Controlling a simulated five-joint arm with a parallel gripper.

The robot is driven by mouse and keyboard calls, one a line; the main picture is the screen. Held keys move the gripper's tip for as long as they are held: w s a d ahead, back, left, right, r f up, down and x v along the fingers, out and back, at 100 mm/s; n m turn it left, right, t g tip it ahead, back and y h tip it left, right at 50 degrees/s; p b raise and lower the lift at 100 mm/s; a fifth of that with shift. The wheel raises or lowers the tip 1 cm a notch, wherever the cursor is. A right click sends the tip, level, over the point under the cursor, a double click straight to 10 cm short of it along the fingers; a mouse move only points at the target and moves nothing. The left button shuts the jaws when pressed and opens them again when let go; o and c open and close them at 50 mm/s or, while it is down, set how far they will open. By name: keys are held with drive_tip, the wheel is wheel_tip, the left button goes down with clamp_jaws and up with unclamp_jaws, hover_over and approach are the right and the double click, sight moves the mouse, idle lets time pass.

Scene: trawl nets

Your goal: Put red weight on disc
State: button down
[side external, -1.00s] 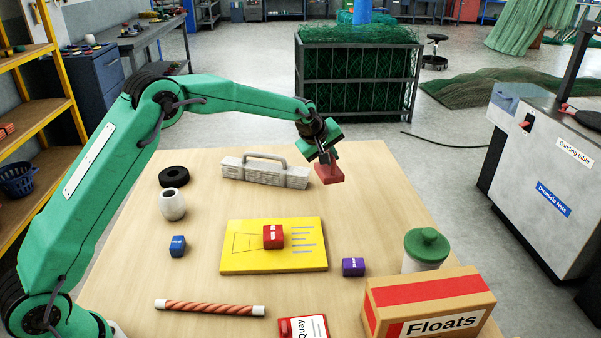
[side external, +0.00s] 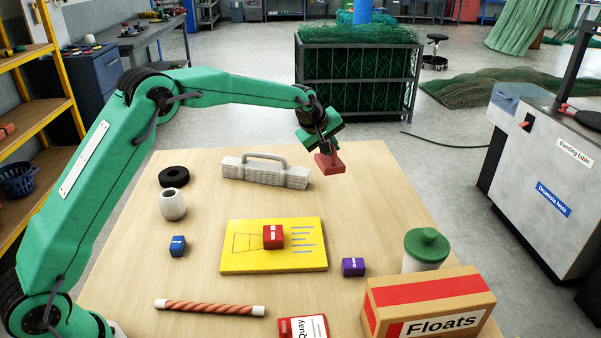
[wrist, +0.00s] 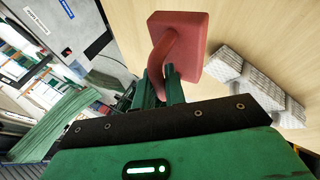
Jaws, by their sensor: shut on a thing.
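The red weight (side external: 331,164), a dull red block with a curved handle, hangs in my gripper (side external: 324,148) above the far right part of the table. In the wrist view, my gripper (wrist: 162,88) is shut on the handle, and the red weight's block (wrist: 190,38) sticks out beyond the fingers. The black disc (side external: 173,177) lies flat at the table's far left, well to the left of my gripper. It has a hole or dip in its middle.
A grey ridged block with a handle (side external: 265,172) stands between disc and weight. A pale pot (side external: 172,204) is just in front of the disc. A yellow board (side external: 240,262) bears a red cube (side external: 273,237). Blue (side external: 177,246) and purple (side external: 353,267) cubes flank it.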

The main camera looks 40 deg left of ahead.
wheel_tip(320, 180, up, 4)
drive_tip(key=shift+r, duration=0.15)
drive_tip(key=s+a+n+y, duration=0.1)
drive_tip(key=s+a+n, duration=0.1)
drive_tip(key=a, duration=1.2)
drive_tip(key=n+g+y, duration=0.2)
drive_tip(key=n+y, duration=0.2)
drive_tip(key=n, duration=0.3)
hover_over(173, 173)
wheel_tip(173, 173, down, 2)
wheel_tip(173, 173, down, 7)
drive_tip(key=shift+w+f, duration=0.1)
drive_tip(key=shift+f, duration=0.15)
drive_tip(key=shift+f, duration=1.9)
drive_tip(key=shift+f, duration=0.1)
